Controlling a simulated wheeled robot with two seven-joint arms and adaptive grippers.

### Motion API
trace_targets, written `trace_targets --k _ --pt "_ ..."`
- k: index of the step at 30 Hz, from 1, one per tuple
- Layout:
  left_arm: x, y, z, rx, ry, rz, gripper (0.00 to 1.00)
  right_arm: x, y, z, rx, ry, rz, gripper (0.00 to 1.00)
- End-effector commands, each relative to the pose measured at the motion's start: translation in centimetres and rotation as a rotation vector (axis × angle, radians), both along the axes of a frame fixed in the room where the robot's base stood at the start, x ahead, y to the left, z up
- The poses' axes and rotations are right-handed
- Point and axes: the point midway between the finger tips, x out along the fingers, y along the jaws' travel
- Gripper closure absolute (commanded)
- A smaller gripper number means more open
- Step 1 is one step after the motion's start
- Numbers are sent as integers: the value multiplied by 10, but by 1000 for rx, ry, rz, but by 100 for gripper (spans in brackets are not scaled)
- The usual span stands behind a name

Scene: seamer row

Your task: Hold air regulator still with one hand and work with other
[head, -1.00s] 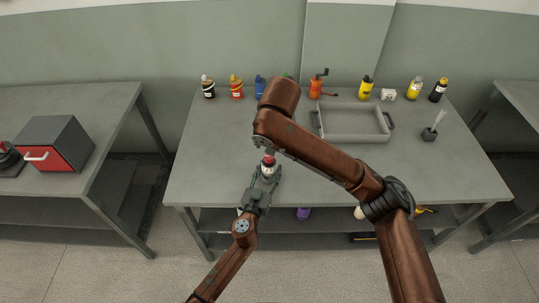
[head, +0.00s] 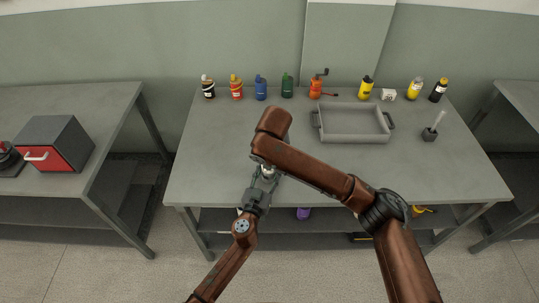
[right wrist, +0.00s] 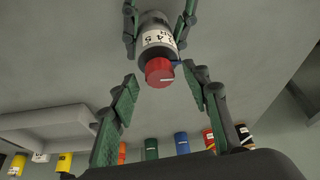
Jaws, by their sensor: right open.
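The air regulator (right wrist: 158,42) has a dark and white body with a printed label and a red knob (right wrist: 158,71) with a pale mark. My left gripper (head: 264,176) is shut on its body near the table's front edge; its fingers show on both sides at the top of the right wrist view (right wrist: 157,20). My right gripper (right wrist: 161,80) is open, its two green-padded fingers on either side of the red knob, with gaps between. In the head view my right arm hides the right gripper and nearly all of the regulator.
The grey table (head: 220,140) holds an empty grey tray (head: 352,136) at the right. Several bottles, such as a blue one (head: 261,90), and an orange cranked device (head: 316,88) line the back. A dark holder (head: 429,134) stands at the right. The table's left part is clear.

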Motion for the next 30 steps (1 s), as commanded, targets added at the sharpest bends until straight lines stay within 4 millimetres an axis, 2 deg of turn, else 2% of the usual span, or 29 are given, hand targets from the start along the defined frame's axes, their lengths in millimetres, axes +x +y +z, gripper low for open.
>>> trace_targets --k 8,25,30 --pt "0 0 0 0 1 0 88 0 0 -1 0 0 1 58" --pt "0 0 0 0 1 0 88 0 0 -1 0 1 0 97" --pt "0 0 0 0 1 1 88 0 0 -1 1 2 24 99"
